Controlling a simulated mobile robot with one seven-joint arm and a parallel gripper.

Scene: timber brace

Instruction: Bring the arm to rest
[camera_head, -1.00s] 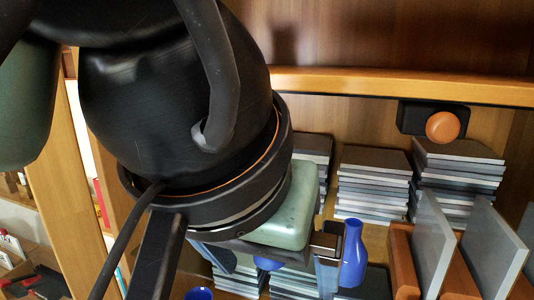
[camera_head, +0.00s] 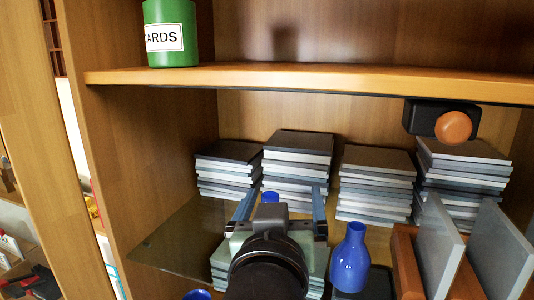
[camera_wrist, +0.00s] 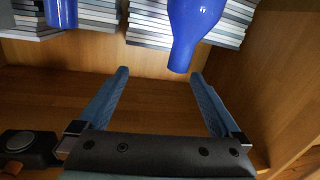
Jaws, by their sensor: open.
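My gripper (camera_head: 281,198) is open, with its two blue-grey fingers pointing into the lower bay of the wooden cabinet. In the wrist view its fingers (camera_wrist: 160,73) stand wide apart with nothing between them. A small blue object (camera_head: 270,197) shows just beyond the gripper in the head view. My dark wrist hides part of a stack of slabs (camera_head: 224,268) below it. A blue bottle (camera_head: 350,260) stands to the right of my gripper; a blue bottle also shows at the top of the wrist view (camera_wrist: 192,28), apart from the fingers.
Several stacks of grey slabs (camera_head: 375,185) line the back. Upright panels (camera_head: 500,255) stand in an orange-brown rack at right. A black box with an orange knob (camera_head: 454,127) hangs under the upper shelf (camera_head: 320,80). A green canister (camera_head: 172,35) stands on that shelf.

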